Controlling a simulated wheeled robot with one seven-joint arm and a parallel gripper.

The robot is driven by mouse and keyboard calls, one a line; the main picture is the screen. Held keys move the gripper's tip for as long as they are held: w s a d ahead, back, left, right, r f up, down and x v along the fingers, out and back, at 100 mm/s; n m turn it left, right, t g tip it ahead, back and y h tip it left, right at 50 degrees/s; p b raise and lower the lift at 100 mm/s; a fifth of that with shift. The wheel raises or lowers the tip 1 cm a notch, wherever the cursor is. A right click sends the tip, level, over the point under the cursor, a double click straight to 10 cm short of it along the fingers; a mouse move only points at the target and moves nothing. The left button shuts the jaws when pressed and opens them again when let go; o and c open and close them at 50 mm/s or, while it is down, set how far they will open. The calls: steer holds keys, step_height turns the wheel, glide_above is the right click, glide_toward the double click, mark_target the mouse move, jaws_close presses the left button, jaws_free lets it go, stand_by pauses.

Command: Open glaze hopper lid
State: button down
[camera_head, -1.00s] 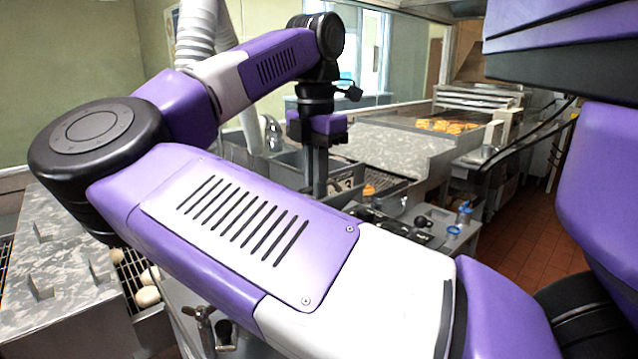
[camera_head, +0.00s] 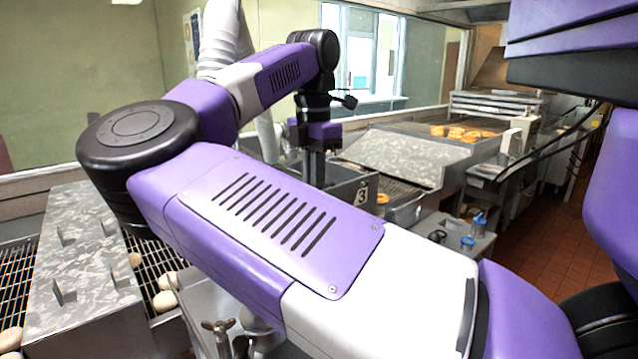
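My gripper (camera_head: 315,165) hangs pointing down beyond my bent arm, near the picture's middle. It is seen from behind, its tips are hidden, and I cannot tell whether it is open or shut. Behind and below it stands a grey metal bin (camera_head: 345,190) with a label "3"; my arm hides much of it. I cannot tell whether the gripper touches it. A sloped, mottled metal hood (camera_head: 390,155) stands over the conveyor to the right of the gripper. I cannot clearly make out which piece is the glaze hopper lid.
A mottled metal cover (camera_head: 85,270) and a wire rack with pale dough pieces (camera_head: 165,300) are at left. A valve handle (camera_head: 218,328) stands at the front. A side table with blue-capped containers (camera_head: 467,242) is at right, before open tiled floor (camera_head: 545,240). Browned doughnuts (camera_head: 460,133) lie farther back.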

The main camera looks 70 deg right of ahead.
steer(key=w+d+f+p, duration=0.1)
steer(key=w+d+p, duration=0.3)
steer(key=w, duration=0.3)
steer(key=shift+d+f, duration=0.15)
steer(key=c, duration=1.3)
jaws_free()
steer(key=shift+r+p, duration=1.75)
steer(key=shift+r, duration=2.75)
steer(key=shift+s, duration=0.1)
